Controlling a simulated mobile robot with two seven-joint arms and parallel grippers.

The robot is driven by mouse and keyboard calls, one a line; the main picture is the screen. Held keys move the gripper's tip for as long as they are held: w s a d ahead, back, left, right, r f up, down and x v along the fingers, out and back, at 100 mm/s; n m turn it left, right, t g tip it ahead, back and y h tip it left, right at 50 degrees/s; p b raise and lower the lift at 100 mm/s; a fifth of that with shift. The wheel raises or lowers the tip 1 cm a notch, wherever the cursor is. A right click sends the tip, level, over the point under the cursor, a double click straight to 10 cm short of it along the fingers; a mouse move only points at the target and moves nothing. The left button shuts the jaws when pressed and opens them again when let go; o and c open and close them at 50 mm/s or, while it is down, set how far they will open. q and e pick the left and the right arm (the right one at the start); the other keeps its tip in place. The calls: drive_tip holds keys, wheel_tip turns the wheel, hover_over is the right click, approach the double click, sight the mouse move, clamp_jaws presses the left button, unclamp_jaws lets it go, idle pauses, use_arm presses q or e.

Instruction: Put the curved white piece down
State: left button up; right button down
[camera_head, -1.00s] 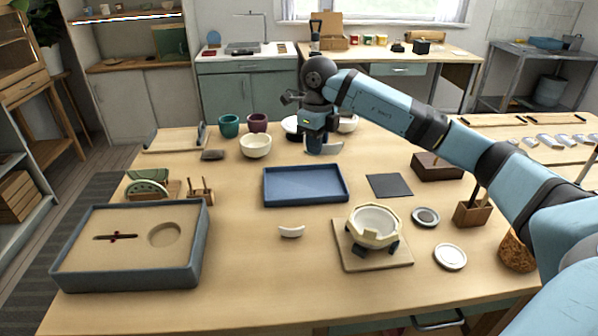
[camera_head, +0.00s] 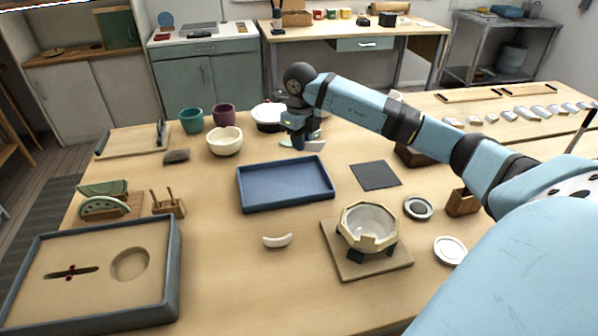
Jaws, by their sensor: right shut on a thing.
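My right gripper (camera_head: 301,143) is shut on a curved white piece (camera_head: 316,145) beyond the far edge of the blue tray (camera_head: 286,205). Another curved white piece (camera_head: 277,241) lies on the table in front of the tray. A pale bowl with gold seams (camera_head: 367,225) sits in a holder on a wooden board (camera_head: 333,259). My left gripper is not in view.
Cream (camera_head: 225,142), teal (camera_head: 191,120) and plum (camera_head: 223,114) bowls stand left of my gripper, and a white bowl (camera_head: 268,117) stands close behind it. A dark mat (camera_head: 375,176) lies right of the blue tray, which looks empty. A large padded tray (camera_head: 172,270) fills the front left.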

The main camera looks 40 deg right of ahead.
sight(301, 181)
wheel_tip(301, 181, down, 11)
drive_tip(key=shift+r+b, duration=0.1)
drive_tip(key=shift+b, duration=0.35)
drive_tip(key=shift+f, duration=0.2)
drive_tip(key=c, duration=1.1)
unclamp_jaws()
wheel_tip(301, 181, up, 12)
drive_tip(key=shift+a+r+p, duration=0.15)
drive_tip(key=shift+r+p, duration=0.05)
drive_tip(key=shift+p, duration=0.45)
drive_tip(key=shift+f, duration=0.1)
